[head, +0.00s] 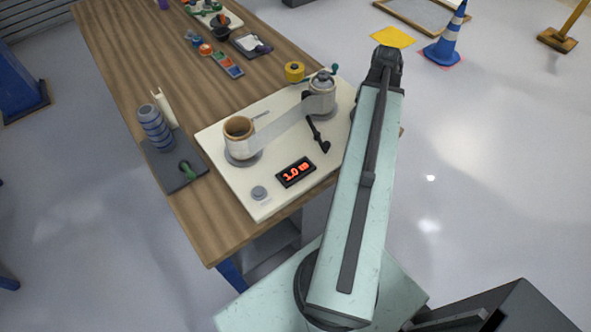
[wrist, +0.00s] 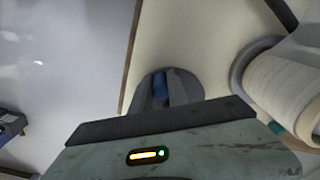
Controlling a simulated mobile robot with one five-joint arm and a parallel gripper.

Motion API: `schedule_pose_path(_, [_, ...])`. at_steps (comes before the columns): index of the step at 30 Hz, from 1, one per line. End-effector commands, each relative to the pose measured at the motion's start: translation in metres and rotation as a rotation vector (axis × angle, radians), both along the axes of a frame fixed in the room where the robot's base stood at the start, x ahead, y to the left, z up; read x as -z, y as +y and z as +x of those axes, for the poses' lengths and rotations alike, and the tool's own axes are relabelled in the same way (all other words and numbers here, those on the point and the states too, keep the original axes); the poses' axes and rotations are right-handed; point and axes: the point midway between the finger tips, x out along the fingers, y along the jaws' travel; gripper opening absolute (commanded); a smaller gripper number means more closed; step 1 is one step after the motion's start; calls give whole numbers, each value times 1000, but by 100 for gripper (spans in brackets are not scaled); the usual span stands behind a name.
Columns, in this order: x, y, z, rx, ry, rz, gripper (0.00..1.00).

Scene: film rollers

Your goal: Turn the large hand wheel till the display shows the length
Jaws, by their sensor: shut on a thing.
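The display (head: 295,172) on the cream board (head: 225,180) shows red digits that read about 1.0 m. My gripper (wrist: 160,88) is shut on a blue upright handle (wrist: 160,83), with a grey round shape around it, near the board's edge. I take this for part of the large hand wheel, but cannot see the whole wheel. In the head view my arm hides this spot. A full roll (head: 320,95) stands just left of my arm, and a pale film strip (head: 280,130) runs from it to a brown-rimmed roller (head: 239,135).
A teal knob (wrist: 275,128) is close to the roll. A yellow reel (head: 294,72) sits behind the board. A dark tray (head: 180,168) with a striped roll (head: 155,127) lies left.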

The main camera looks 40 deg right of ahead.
Motion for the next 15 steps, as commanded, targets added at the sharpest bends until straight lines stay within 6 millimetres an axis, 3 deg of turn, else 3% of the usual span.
schedule_pose_path(8, [0,-16,-14,3,2,-2,0])
schedule_pose_path(15, [0,-16,-14,0,1,0,0])
